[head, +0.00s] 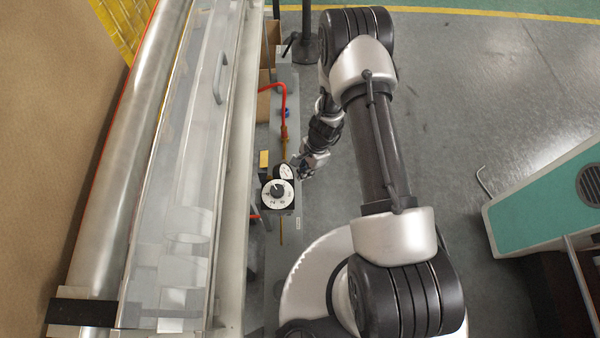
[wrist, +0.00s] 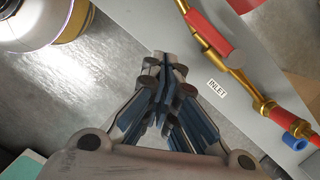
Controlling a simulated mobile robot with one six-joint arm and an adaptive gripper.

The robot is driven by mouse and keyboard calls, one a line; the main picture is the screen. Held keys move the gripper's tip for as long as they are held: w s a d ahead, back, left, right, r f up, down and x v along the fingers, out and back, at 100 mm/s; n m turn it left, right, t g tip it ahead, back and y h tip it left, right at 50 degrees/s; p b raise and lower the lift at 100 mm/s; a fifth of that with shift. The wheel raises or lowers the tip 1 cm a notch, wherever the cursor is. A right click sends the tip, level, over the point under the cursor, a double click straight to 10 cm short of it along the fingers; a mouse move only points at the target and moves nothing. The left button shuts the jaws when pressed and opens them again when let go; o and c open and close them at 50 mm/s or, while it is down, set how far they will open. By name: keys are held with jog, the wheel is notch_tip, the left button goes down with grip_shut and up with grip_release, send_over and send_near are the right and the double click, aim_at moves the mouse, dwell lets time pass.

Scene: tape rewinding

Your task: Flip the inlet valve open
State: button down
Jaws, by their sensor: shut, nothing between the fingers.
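The inlet valve's red lever (wrist: 210,34) shows in the wrist view on a brass pipe, lying roughly along it. An INLET label (wrist: 216,87) is on the grey panel just below the lever. My gripper (wrist: 170,62) is shut and empty, its fingertips over the panel's edge, left of the label and below-left of the lever, apart from it in the picture. In the head view my gripper (head: 303,170) is beside the panel's right edge, close to the round gauges. The lever is too small to make out there.
A red hose (head: 281,95) joins the brass pipe, with a blue knob (wrist: 295,140) near it. A white dial (head: 277,193) sits on the panel. A long clear cover (head: 170,180) is at left. Open floor (head: 470,90) lies to the right.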

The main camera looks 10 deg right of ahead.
jog(key=d+p+v, duration=0.1)
jog(key=p+v, duration=0.3)
jog(key=v, duration=0.6)
jog(key=shift+s, duration=0.65)
notch_tip(320, 180, up, 26)
jog(key=a+n+t, duration=0.2)
jog(key=n, duration=0.5)
jog(key=s+d+r+n+t+h, duration=0.2)
jog(key=s+r+n, duration=0.5)
jog(key=s+r, duration=1)
jog(key=shift+s+n+t+h, duration=0.3)
jog(key=shift+s+t, duration=0.4)
jog(key=shift+s, duration=0.4)
